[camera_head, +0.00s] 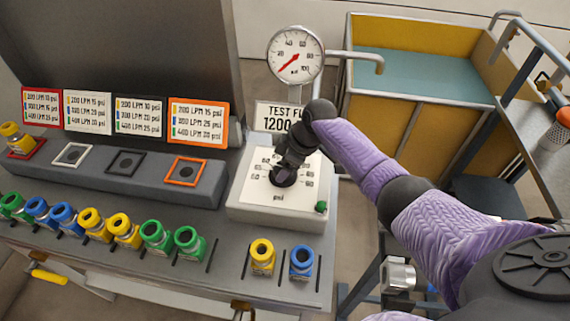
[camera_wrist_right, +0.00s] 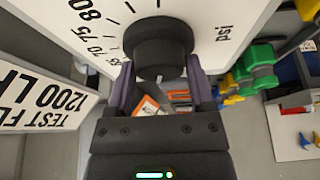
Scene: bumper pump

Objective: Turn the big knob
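The big knob (camera_head: 283,176) is a black round knob on a white dial plate marked in psi, on the light box under the test gauge. In the right wrist view the knob (camera_wrist_right: 163,42) sits at the tips of my right gripper (camera_wrist_right: 162,68), with one finger on each side of it. The fingers are apart by about the knob's width; whether they press on it is unclear. In the head view my right gripper (camera_head: 284,168) comes down onto the knob and partly hides it. My left gripper is not in view.
A round gauge (camera_head: 295,54) stands above the box, its red needle pointing lower left. A small green button (camera_head: 321,207) is at the box's corner. Several colored bumpers (camera_head: 157,236) line the bench front. A yellow-walled water tank (camera_head: 420,105) stands behind right.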

